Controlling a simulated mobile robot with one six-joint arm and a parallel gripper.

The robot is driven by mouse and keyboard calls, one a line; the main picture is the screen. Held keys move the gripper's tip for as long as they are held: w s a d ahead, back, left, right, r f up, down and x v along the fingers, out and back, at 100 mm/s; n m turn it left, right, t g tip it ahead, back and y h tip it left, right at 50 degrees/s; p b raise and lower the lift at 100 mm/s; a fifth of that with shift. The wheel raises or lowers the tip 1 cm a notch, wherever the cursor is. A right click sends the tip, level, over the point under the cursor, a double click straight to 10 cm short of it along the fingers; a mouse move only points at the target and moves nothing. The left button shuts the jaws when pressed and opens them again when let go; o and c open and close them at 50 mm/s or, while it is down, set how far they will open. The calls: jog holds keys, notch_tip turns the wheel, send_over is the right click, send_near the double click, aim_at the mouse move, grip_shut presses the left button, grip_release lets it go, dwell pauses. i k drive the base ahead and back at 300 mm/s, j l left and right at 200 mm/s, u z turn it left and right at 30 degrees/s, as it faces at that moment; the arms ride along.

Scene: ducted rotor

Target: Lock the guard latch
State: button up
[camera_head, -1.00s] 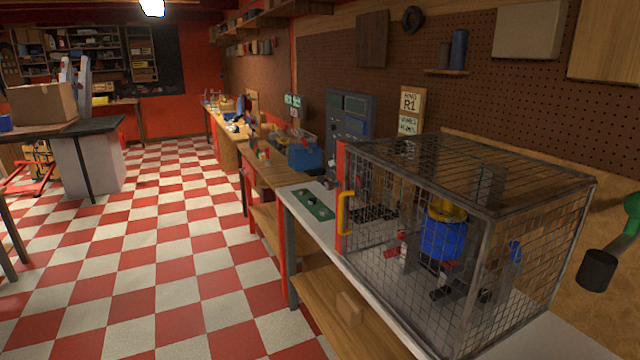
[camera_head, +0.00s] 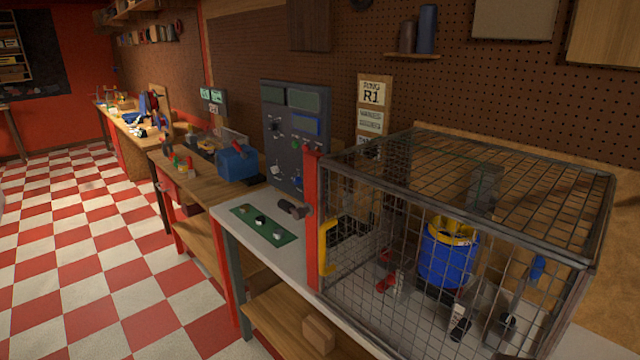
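The guard is a wire-mesh cage (camera_head: 470,150) on the bench at the right, with a red upright post (camera_head: 312,225) at its left front corner. A yellow handle (camera_head: 325,247) stands beside this post. A dark, short bar-like part (camera_head: 292,208) lies just left of the post; I cannot tell if it is the latch, or whether the latch is locked. Inside the cage are a blue drum with a yellow top (camera_head: 447,255) and small red parts (camera_head: 386,270). My gripper is not in view.
A grey control panel (camera_head: 296,125) stands behind the bench, left of the cage. A green mat with small knobs (camera_head: 263,224) lies on the white bench top. A blue box (camera_head: 237,163) sits on the wooden bench farther left. The checkered floor (camera_head: 90,240) at left is clear.

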aim_at(299, 213)
jog(key=i+j+z, duration=0.35)
jog(key=j, duration=0.25)
jog(key=i+j+z, duration=0.35)
jog(key=j, duration=0.3)
jog(key=i+j+z, duration=0.15)
jog(key=j+z, duration=0.25)
jog(key=j, duration=0.35)
jog(key=i+j+z, duration=0.1)
jog(key=j+z, duration=0.25)
jog(key=j, duration=0.45)
jog(key=j+z, duration=0.35)
jog(key=j, duration=0.45)
